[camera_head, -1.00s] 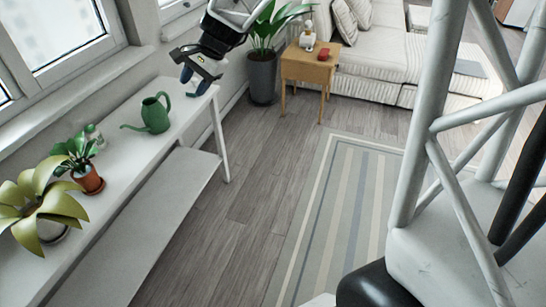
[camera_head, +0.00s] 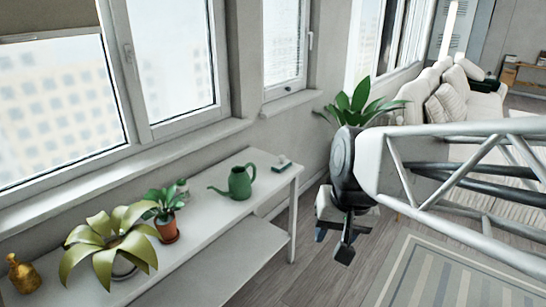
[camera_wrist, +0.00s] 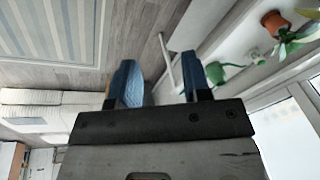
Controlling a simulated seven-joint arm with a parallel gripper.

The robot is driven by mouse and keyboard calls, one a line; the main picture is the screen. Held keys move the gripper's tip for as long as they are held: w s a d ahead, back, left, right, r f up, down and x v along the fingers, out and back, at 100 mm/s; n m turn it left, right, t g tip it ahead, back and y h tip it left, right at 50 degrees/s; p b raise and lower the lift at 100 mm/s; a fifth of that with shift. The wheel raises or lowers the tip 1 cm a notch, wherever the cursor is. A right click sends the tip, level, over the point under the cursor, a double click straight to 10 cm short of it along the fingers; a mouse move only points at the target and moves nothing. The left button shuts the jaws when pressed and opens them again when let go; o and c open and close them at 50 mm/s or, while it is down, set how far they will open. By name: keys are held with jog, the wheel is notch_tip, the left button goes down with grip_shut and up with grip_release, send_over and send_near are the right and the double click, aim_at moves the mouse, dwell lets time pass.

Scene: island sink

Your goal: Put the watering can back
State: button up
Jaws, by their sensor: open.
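The green watering can (camera_head: 238,182) stands upright on the white console table (camera_head: 215,205), near its right end, with its spout pointing left. In the wrist view the watering can (camera_wrist: 222,70) shows small, beyond the fingertips and partly hidden by one finger. My gripper (camera_head: 333,243) hangs to the right of the table, apart from it and from the can. In the wrist view my gripper's blue fingertips (camera_wrist: 170,82) are spread with nothing between them.
A potted plant in terracotta (camera_head: 168,231), a yellow-green plant (camera_head: 112,240) and a gold bottle (camera_head: 23,273) stand left of the can. A small green-and-white item (camera_head: 282,163) lies on the table's right end. Windows line the wall behind. Floor to the right is open.

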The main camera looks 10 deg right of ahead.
jog(key=s+d+f+n+h, duration=0.1)
jog(key=s+d+n, duration=0.1)
jog(key=s, duration=0.4)
jog(key=shift+s+f, duration=0.25)
jog(key=shift+f, duration=0.05)
dwell(1.0)
